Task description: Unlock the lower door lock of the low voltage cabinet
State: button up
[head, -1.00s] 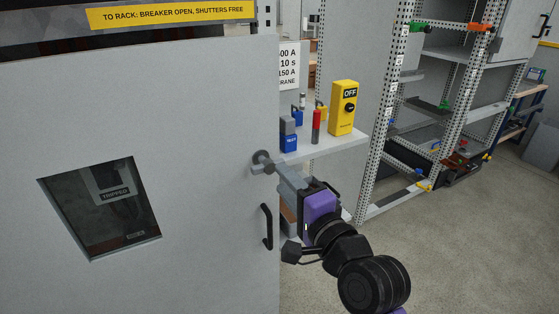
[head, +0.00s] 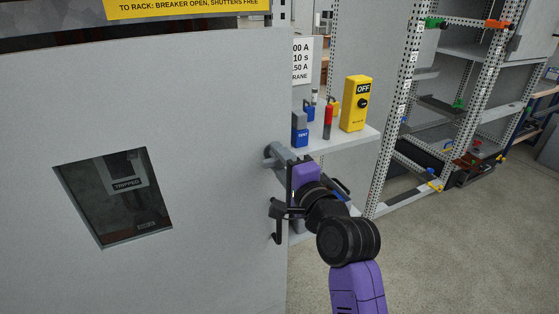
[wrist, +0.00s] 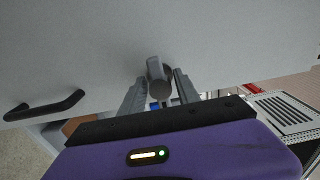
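The grey cabinet door (head: 215,100) fills the left of the head view. Its lock (head: 268,153) sits near the right edge, above a black door handle (head: 277,234) that my arm partly covers. In the wrist view the lock (wrist: 158,78) is a grey round piece with a raised bar, and the handle (wrist: 45,105) lies to its left. My gripper (head: 276,158) is at the lock. In the wrist view my gripper (wrist: 160,82) has its fingers apart, one on each side of the lock, with small gaps visible. Contact cannot be told.
A shelf (head: 345,142) right of the door holds a yellow box marked OFF (head: 355,105), a red cylinder (head: 328,121) and blue padlocks (head: 300,130). It is close to my arm. Perforated racks (head: 400,110) stand further right. The floor (head: 450,240) at the lower right is clear.

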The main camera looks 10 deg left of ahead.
grip_shut()
jog(key=shift+n, duration=0.3)
jog(key=n, duration=0.3)
jog(key=shift+f+n, duration=0.1)
jog(key=shift+n, duration=0.2)
jog(key=n+b, duration=0.1)
jog(key=n, duration=0.3)
jog(key=shift+n, duration=0.3)
jog(key=n+b, duration=0.2)
jog(key=n, duration=0.3)
jog(key=shift+d, duration=0.1)
jog(key=shift+n+b, duration=0.65)
jog(key=shift+n, duration=1.35)
